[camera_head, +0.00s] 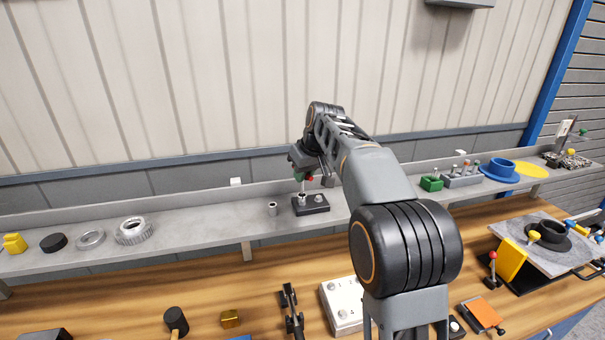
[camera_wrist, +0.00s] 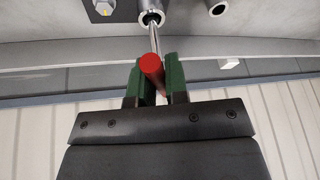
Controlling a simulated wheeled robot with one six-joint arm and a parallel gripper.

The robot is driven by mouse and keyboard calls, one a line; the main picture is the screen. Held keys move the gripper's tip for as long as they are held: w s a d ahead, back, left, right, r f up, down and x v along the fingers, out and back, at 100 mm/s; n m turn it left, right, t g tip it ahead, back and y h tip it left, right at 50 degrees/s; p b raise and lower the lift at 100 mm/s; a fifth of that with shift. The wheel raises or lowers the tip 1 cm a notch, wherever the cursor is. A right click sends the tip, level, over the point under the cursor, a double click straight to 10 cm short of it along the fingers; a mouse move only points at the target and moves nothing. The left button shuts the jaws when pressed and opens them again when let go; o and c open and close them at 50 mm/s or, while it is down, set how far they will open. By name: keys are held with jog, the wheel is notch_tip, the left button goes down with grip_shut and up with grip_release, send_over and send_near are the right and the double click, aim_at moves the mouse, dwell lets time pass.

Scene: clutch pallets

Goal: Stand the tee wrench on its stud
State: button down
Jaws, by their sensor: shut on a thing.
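The tee wrench has a red crossbar (camera_wrist: 152,72), a thin bright shaft (camera_wrist: 154,38) and a round socket end (camera_wrist: 152,18). My gripper (camera_wrist: 156,90), with green fingers, is shut on the crossbar. In the head view my gripper (camera_head: 302,178) is above the left part of a dark block (camera_head: 311,209), with the shaft pointing down to the socket (camera_head: 302,197). A hex stud (camera_head: 318,198) stands bare on the block's right part; it also shows in the wrist view (camera_wrist: 103,8). The socket hides what is beneath it, and I cannot tell whether it touches the block.
A loose grey sleeve (camera_head: 272,209) stands on the shelf left of the block. A geared ring (camera_head: 134,231) lies farther left. A green block (camera_head: 431,184) and a blue flanged part (camera_head: 499,170) are to the right. The wall is behind the shelf.

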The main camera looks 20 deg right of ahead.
jog(key=c, duration=0.7)
grip_release()
jog(key=shift+o, duration=0.2)
notch_tip(320, 180, up, 3)
jog(key=shift+f+p, duration=0.1)
jog(key=shift+p, duration=1.15)
jog(key=shift+r, duration=2.1)
